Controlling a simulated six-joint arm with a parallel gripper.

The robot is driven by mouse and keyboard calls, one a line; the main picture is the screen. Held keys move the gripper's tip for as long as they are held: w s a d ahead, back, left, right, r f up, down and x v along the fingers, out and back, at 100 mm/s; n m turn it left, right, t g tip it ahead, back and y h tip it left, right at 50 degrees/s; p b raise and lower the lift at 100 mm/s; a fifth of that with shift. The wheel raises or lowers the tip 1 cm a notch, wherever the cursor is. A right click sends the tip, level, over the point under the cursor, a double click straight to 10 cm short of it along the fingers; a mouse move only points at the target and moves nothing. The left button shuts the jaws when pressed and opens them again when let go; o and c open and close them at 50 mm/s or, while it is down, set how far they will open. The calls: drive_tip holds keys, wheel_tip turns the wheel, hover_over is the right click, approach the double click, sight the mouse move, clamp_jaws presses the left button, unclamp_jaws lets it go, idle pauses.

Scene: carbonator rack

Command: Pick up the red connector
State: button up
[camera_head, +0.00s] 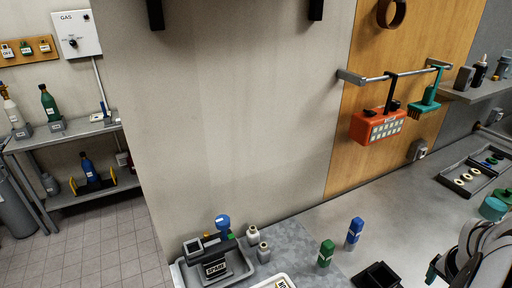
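I cannot make out a red connector in the head view. The only large red thing is an orange-red box (378,127) with pale squares on its front, hanging from a wall rail. Part of my white arm shows at the lower right edge. My gripper's fingers cannot be made out there. A small dark green thing shows beside the arm, partly hidden, and I cannot tell what it is.
A green bottle (326,253) and a blue bottle (354,233) stand on the grey counter (318,222). A black holder (379,276) is at the front. A dark tray (448,178) with rings lies at right.

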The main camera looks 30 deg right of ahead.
drive_tip(key=x, duration=1.6)
drive_tip(key=shift+d+r, duration=0.1)
drive_tip(key=shift+d, duration=0.15)
clamp_jaws()
